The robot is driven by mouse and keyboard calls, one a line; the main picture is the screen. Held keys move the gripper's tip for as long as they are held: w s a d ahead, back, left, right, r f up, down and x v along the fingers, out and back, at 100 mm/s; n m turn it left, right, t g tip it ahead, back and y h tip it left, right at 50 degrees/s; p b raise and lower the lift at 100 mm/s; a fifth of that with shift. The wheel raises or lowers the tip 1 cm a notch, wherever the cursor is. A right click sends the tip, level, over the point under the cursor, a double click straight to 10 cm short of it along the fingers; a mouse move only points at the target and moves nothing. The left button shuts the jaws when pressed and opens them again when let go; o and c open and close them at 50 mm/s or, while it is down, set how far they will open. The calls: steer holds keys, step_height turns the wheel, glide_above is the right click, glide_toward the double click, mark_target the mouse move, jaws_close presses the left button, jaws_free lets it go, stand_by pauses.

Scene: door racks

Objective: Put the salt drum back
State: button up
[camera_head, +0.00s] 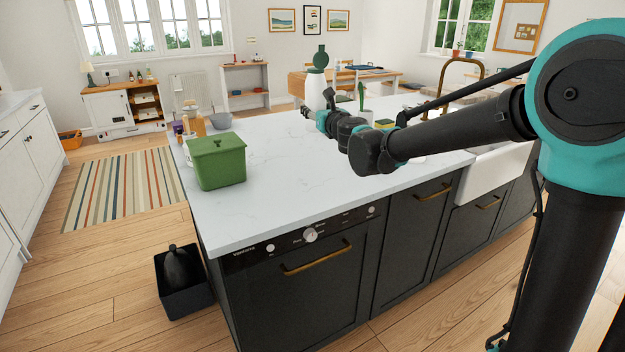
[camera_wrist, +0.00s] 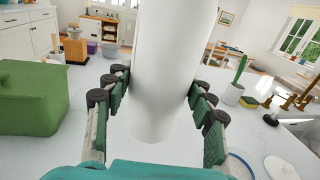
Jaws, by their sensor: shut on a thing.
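The salt drum, a tall white cylinder (camera_wrist: 172,60), stands between the finger pads of my gripper (camera_wrist: 160,100) in the wrist view. My gripper is shut on it, with pads on both sides. The drum's top is outside the wrist view. In the head view the white drum (camera_head: 315,88) is upright over the island, with a dark green part (camera_head: 320,57) at its top. My gripper (camera_head: 312,112) is small there. I cannot tell whether the drum's base touches the worktop.
A green lidded box (camera_head: 218,162) stands on the white worktop (camera_head: 290,190), left of my gripper. The front worktop is clear.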

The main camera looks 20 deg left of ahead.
steer(key=shift+s+a+r, duration=0.55)
steer(key=shift+s+a, duration=0.1)
steer(key=shift+a, duration=0.25)
step_height(320, 180, down, 20)
steer(key=shift+r, duration=0.15)
steer(key=o, duration=1.6)
steer(key=shift+o, duration=0.2)
